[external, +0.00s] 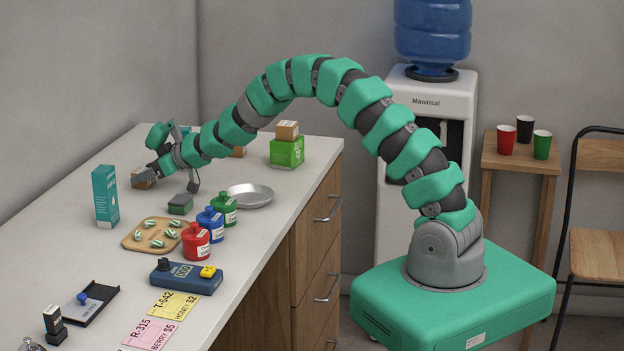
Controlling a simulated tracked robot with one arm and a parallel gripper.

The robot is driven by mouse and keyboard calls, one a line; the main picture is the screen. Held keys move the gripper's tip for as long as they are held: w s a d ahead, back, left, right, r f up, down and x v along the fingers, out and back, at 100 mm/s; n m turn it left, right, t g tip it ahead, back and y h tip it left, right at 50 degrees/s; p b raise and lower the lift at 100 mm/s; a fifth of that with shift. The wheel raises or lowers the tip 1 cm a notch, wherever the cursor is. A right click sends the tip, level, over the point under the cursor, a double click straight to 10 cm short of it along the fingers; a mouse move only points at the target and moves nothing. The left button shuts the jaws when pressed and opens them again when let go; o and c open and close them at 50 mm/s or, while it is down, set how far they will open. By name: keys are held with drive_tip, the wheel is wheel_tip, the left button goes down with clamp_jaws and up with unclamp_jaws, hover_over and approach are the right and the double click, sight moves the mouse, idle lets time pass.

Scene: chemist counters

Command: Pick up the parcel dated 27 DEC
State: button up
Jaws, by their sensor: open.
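Several small brown parcels are on the counter (245,255). One parcel (143,179) lies at the far left, close beside my gripper's left finger. A second parcel (287,130) sits on top of a green box (287,152) at the back right. A third parcel (238,152) is partly hidden behind my arm. No date is readable on any of them, so I cannot tell which says 27 DEC. My gripper (169,184) is open, low over the far part of the counter. I cannot tell whether its left finger touches the parcel.
A teal carton (105,196) stands left of my gripper. A small green block (180,204), a metal dish (249,195), a wooden tray (133,242) and red (196,241), blue (210,224) and green (224,209) bottles are nearer. A blue device (187,277) lies in front.

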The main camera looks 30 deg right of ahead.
drive_tip(key=c, duration=1.1)
drive_tip(key=shift+r, duration=0.1)
drive_tip(key=shift+c, duration=0.2)
drive_tip(key=shift+r, duration=0.45)
wheel_tip(320, 180, up, 3)
drive_tip(key=shift+r+p, duration=0.1)
drive_tip(key=shift+p, duration=0.75)
drive_tip(key=s+d, duration=0.2)
drive_tip(key=s, duration=0.2)
drive_tip(key=s+d+b, duration=0.1)
drive_tip(key=s+d, duration=0.1)
drive_tip(key=s, duration=0.3)
drive_tip(key=s+d+b, duration=0.1)
drive_tip(key=s+d, duration=0.2)
drive_tip(key=s, duration=0.2)
drive_tip(key=shift+s+d+r, duration=0.1)
drive_tip(key=shift+r, duration=0.3)
